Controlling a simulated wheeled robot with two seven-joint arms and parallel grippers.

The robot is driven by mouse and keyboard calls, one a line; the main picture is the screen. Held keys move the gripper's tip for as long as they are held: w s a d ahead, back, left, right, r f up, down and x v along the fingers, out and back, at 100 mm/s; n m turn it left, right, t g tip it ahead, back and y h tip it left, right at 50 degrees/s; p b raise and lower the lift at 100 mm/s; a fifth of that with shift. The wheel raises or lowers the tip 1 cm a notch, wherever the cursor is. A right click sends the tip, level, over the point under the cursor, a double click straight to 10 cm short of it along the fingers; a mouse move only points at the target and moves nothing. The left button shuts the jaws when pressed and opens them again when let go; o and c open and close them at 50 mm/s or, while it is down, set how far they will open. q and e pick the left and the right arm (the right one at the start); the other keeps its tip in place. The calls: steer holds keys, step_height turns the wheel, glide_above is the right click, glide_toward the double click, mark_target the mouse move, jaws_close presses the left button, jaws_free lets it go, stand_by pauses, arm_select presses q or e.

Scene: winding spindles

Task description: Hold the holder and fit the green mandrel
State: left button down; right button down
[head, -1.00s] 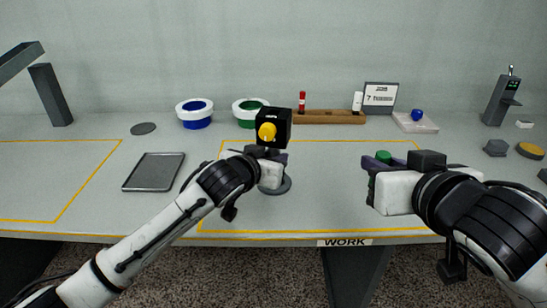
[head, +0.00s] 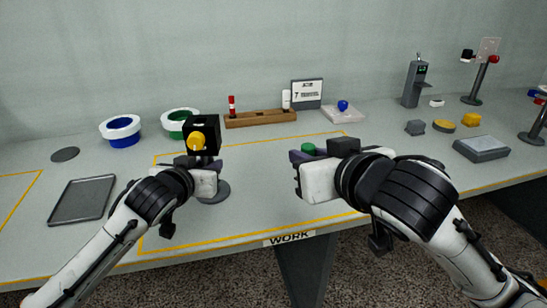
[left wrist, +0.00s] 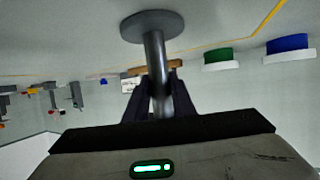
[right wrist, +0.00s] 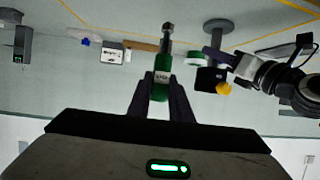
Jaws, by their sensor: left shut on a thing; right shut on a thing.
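The holder has a black block (head: 203,127) with a yellow knob (head: 196,141) on a grey post above a round grey base (head: 215,194). It stands upright in the marked work area. My left gripper (head: 206,162) is shut on the post below the block; the left wrist view shows the post (left wrist: 154,60) between the fingers. My right gripper (head: 296,172) is shut on the green mandrel (head: 308,148), to the right of the holder and apart from it. In the right wrist view, the green mandrel (right wrist: 161,86) has a metal shaft pointing away from the gripper.
A grey tray (head: 83,200) lies at left. Blue (head: 122,130) and green (head: 180,122) ringed bowls stand behind. A wooden rack (head: 260,118) and a small sign (head: 307,93) stand at the back. The table between my grippers is clear.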

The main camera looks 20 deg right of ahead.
arm_select(q)
steer(key=shift+f, duration=0.1)
arm_select(e)
steer(key=w+a+r+n+y, duration=0.2)
steer(key=w+a+r, duration=0.1)
steer(key=w, duration=0.3)
steer(key=w+a+r+n+y, duration=0.1)
steer(key=w+a+r+y, duration=0.2)
steer(key=w, duration=0.4)
steer(key=w+a+r+n+g+y, duration=0.2)
steer(key=w+a+r+n+y, duration=0.1)
steer(key=a+r, duration=0.7)
steer(key=w+n, duration=0.1)
steer(key=w, duration=0.1)
steer(key=shift+w+r+n+g, duration=0.3)
steer(key=shift+g, duration=0.1)
steer(key=shift+f, duration=2.9)
steer(key=shift+f, duration=2.25)
steer(key=c, duration=1.5)
jaws_free()
steer(key=shift+c, duration=0.2)
